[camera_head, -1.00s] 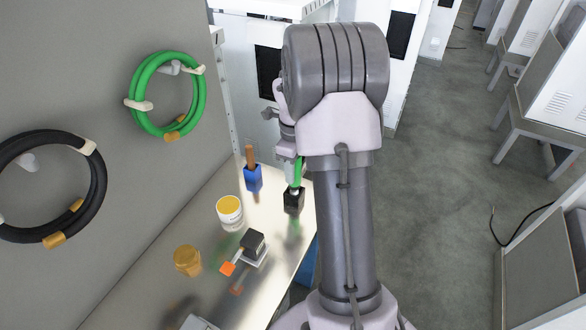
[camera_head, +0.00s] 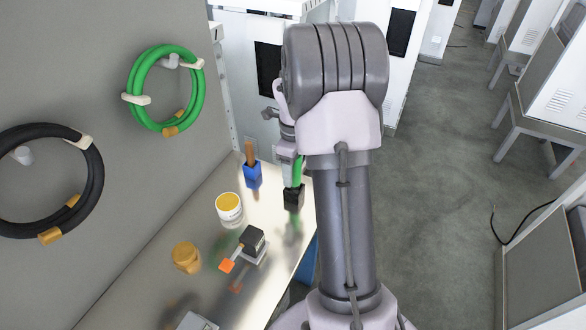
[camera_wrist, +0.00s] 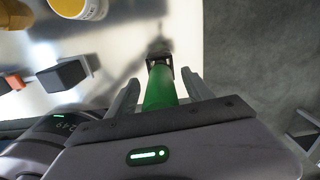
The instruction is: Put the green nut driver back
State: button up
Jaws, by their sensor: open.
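The green nut driver (camera_head: 297,172) stands about upright at the black holder block (camera_head: 293,198) near the bench's right edge. Its shaft is hidden, and the handle's lower end is close to the block's top. In the wrist view the green handle (camera_wrist: 160,88) lies between the two fingers of my gripper (camera_wrist: 163,90), pointing at the dark holder (camera_wrist: 158,58). My gripper is open around the handle, with a finger on each side. My arm covers part of this in the head view.
A blue holder (camera_head: 252,176) with a brown-handled tool stands left of the black holder. A yellow-topped white tub (camera_head: 229,208), an amber jar (camera_head: 186,257) and a black block with an orange-tipped piece (camera_head: 252,242) stand nearer. The wall bounds the left.

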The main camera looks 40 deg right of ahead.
notch_tip(320, 180, up, 18)
jog(key=p, duration=0.6)
jog(key=shift+f, duration=0.25)
jog(key=s+a+r+n+t, duration=0.1)
jog(key=a+r+n, duration=0.25)
jog(key=a, duration=0.25)
jog(key=s+a+r+n+t, duration=0.1)
jog(key=a+r+n, duration=0.1)
jog(key=a+n, duration=0.25)
jog(key=s+a+n+t+y+b, duration=0.2)
jog(key=s+a+n+t, duration=0.1)
jog(key=s+a+n, duration=1.3)
jog(key=a+n, duration=0.2)
jog(key=a, duration=0.1)
jog(key=shift+a+f+t+b, duration=0.3)
jog(key=shift+a+t, duration=0.1)
